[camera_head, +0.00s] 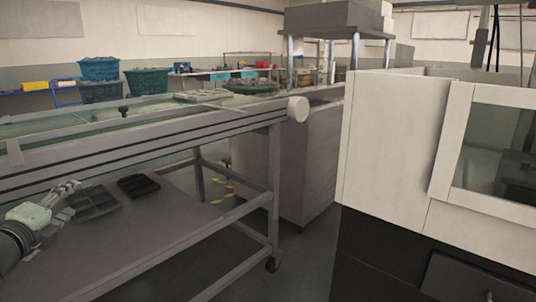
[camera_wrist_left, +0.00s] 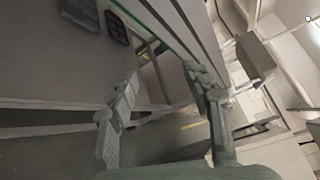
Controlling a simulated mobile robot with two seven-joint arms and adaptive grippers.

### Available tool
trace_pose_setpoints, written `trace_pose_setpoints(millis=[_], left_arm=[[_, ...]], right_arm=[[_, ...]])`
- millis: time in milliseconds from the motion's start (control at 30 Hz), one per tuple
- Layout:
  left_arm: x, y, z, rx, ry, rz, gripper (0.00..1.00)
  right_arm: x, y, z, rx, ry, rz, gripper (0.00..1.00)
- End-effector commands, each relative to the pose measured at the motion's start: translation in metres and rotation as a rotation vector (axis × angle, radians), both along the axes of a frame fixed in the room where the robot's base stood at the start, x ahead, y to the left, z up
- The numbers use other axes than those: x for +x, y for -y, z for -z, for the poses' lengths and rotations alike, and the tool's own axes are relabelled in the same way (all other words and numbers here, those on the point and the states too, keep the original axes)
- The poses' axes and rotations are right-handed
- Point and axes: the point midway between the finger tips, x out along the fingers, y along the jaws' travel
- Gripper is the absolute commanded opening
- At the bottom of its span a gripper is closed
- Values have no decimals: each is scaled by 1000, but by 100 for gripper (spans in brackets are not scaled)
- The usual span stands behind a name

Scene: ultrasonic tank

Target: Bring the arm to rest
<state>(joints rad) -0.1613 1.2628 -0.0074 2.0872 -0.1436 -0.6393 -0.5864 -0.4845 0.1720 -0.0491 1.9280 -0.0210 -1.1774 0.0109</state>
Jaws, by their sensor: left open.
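My left gripper (camera_head: 66,190) shows at the left edge of the head view, in front of the conveyor frame and above the grey lower shelf. In the left wrist view its two fingers (camera_wrist_left: 162,95) are spread apart with nothing between them. My right gripper is not in view.
A conveyor table (camera_head: 150,145) runs along the left, close to my left gripper. Two dark trays (camera_head: 93,202) and (camera_head: 138,185) lie on its lower shelf (camera_head: 165,215). A white and black machine (camera_head: 390,150) with a window stands at the right. Floor shows between them.

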Motion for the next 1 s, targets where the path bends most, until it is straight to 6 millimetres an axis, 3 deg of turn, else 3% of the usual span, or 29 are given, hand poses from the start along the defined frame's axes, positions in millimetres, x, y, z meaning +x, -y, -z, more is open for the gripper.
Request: trace_pose_setpoints(millis=[33, 167, 267, 367, 500, 600, 700, 833, 1000], left_arm=[[-9, -8, 44, -134, -42, -70, 50], [-40, -16, 139, -420, -138, -248, 50], [-71, -9, 208, -619, -213, -388, 50], [-108, 7, 274, -802, -288, -533, 50], [-167, 46, 355, -1032, -395, -745, 50], [-210, 83, 401, -1174, -470, -895, 50], [-247, 118, 433, -1281, -533, -1025, 50], [-279, 152, 456, -1369, -586, -1141, 50], [-294, 169, 465, -1408, -613, -1199, 50]], right_arm=[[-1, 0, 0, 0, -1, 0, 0], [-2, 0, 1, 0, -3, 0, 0], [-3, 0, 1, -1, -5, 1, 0], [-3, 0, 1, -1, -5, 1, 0], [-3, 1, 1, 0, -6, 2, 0], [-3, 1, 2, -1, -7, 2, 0], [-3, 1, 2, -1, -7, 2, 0], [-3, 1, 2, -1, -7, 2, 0], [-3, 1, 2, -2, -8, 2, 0]])
